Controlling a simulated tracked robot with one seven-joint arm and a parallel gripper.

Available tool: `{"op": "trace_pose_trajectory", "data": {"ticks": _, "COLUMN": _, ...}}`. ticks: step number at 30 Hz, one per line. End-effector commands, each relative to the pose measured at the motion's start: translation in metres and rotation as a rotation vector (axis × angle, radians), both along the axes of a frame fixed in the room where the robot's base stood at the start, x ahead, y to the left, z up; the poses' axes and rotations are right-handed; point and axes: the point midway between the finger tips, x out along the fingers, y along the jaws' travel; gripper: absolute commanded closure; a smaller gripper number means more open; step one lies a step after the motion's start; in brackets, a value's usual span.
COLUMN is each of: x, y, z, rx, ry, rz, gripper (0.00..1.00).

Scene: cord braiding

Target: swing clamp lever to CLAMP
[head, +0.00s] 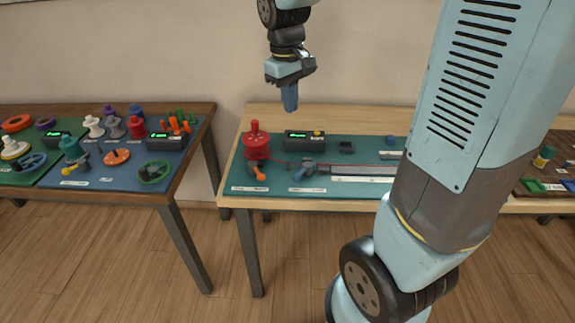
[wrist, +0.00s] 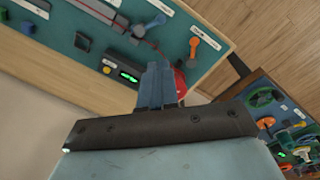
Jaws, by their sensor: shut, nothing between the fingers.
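Two lever-like parts stand at the front of the teal board (head: 330,145). One is a blue-grey fixture with a handle (head: 303,169); the other is an orange-handled lever (head: 258,172) in front of a red spool (head: 256,140). The label text is too small to read, so I cannot tell which is the clamp lever or its setting. Both show in the wrist view, the blue-grey fixture (wrist: 157,21) and the orange lever (wrist: 194,46). My gripper (head: 290,106) is shut and empty, pointing down, above and behind the board, apart from both. Its fingers (wrist: 158,72) partly hide the red spool.
A black box with a green display (head: 298,140) stands behind the levers. A thin red cord (head: 350,168) runs right from the blue-grey fixture along a pale strip. A second table (head: 205,112) with several coloured parts stands at left, across a gap.

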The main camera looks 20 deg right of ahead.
Motion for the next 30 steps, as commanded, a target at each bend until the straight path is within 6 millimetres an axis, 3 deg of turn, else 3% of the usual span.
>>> {"op": "trace_pose_trajectory", "data": {"ticks": 9, "x": 0.046, "y": 0.028, "z": -0.064, "rx": -0.052, "ry": 0.167, "rz": 0.137, "gripper": 1.00}}
{"op": "trace_pose_trajectory", "data": {"ticks": 15, "x": 0.064, "y": 0.040, "z": -0.098, "rx": -0.076, "ry": 0.244, "rz": 0.202, "gripper": 1.00}}
{"op": "trace_pose_trajectory", "data": {"ticks": 26, "x": 0.067, "y": 0.044, "z": -0.124, "rx": -0.085, "ry": 0.277, "rz": 0.231, "gripper": 1.00}}
{"op": "trace_pose_trajectory", "data": {"ticks": 30, "x": 0.062, "y": 0.040, "z": -0.144, "rx": -0.085, "ry": 0.278, "rz": 0.230, "gripper": 1.00}}
